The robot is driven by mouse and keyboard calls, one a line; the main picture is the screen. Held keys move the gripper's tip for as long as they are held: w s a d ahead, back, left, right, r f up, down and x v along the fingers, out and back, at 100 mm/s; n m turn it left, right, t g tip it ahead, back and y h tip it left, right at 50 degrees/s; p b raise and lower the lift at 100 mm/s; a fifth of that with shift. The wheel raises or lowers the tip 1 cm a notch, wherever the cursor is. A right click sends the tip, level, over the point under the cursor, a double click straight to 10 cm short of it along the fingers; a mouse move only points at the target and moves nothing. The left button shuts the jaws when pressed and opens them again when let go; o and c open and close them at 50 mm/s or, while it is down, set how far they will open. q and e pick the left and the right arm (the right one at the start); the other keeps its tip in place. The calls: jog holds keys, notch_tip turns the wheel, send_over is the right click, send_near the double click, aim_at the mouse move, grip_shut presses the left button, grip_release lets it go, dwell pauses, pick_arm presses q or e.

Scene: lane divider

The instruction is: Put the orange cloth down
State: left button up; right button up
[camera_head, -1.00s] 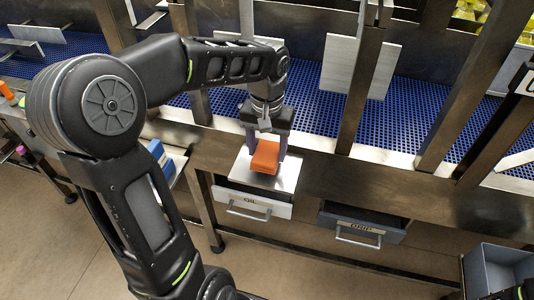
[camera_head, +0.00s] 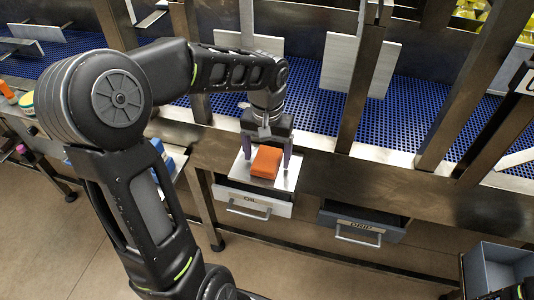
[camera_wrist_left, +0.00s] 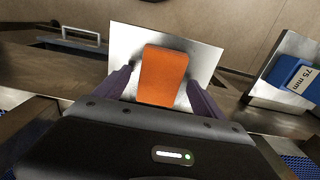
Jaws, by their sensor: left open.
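The orange cloth (camera_head: 266,162) is a folded block lying on a light metal plate (camera_head: 289,180) above the drawer marked OIL. It also shows in the left wrist view (camera_wrist_left: 163,76), between the fingers on the plate (camera_wrist_left: 125,40). My left gripper (camera_head: 267,160) is over the plate with its purple fingers spread, one on each side of the cloth. In the left wrist view the fingers (camera_wrist_left: 160,85) stand apart from the cloth with gaps on both sides.
The OIL drawer (camera_head: 253,203) and a darker drawer (camera_head: 361,226) sit below the bench edge. A grey bin (camera_head: 497,268) is at the lower right. Metal posts rise behind, before a blue perforated belt (camera_head: 310,110).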

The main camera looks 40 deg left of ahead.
aim_at(267, 158)
pick_arm(q)
notch_tip(267, 158, up, 12)
jog(key=shift+r, duration=0.2)
dwell(0.4)
dwell(0.8)
